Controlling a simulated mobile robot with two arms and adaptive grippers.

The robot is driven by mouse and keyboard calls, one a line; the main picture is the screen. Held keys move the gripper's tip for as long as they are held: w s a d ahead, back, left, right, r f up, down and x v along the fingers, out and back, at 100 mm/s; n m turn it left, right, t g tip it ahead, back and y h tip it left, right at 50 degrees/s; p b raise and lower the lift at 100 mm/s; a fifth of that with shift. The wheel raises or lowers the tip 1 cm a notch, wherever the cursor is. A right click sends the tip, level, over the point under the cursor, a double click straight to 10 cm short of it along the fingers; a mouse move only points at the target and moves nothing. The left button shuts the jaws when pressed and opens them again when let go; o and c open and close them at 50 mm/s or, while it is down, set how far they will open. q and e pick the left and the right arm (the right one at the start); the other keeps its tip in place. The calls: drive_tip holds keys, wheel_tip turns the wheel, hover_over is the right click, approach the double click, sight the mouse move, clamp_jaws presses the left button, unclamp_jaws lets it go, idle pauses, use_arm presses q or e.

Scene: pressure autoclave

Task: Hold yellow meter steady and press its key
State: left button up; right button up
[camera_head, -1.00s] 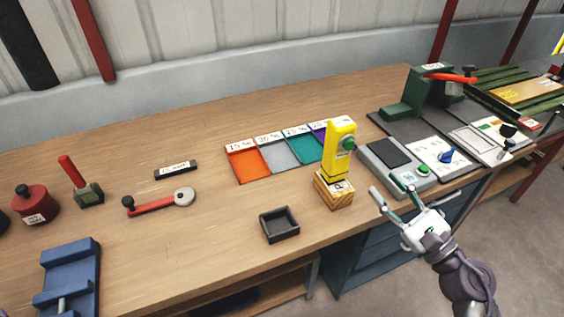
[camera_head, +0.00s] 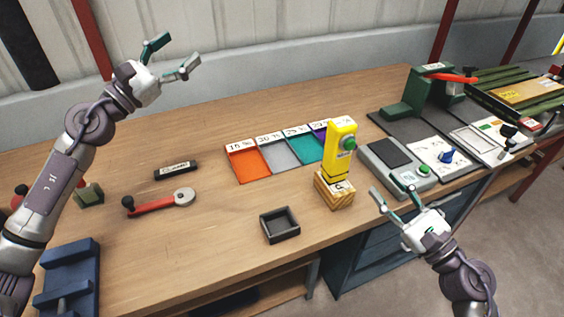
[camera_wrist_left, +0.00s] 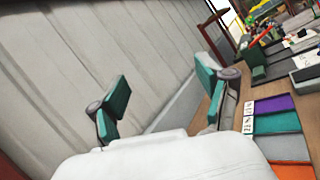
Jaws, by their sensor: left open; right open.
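The yellow meter (camera_head: 340,152) stands upright on a small wooden block (camera_head: 334,191) near the front edge of the bench. A round green key (camera_head: 349,143) shows on its right-facing side. My left gripper (camera_head: 176,58) is open and empty, raised at the upper left, well away from the meter. In the left wrist view its spread fingers (camera_wrist_left: 163,102) point toward the wall. My right gripper (camera_head: 392,199) is open and empty, at the right of the wooden block and in front of the grey scale, apart from the meter.
Coloured trays (camera_head: 248,164) lie behind the meter. A small black tray (camera_head: 280,226) sits to its front left. A grey device (camera_head: 396,165) with a green button is at its right.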

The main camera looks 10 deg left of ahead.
use_arm(q)
drive_tip(key=d+f+g+h, duration=0.3)
drive_tip(key=d+f+g, duration=0.1)
drive_tip(key=d+f, duration=0.75)
drive_tip(key=g+h, duration=0.1)
drive_tip(key=g, duration=0.4)
approach(329, 150)
drive_tip(key=shift+m, duration=0.4)
drive_tip(key=x, duration=1.2)
drive_tip(key=shift+w+d, duration=0.25)
drive_tip(key=c, duration=1.4)
drive_tip(key=shift+c, duration=0.2)
use_arm(e)
clamp_jaws()
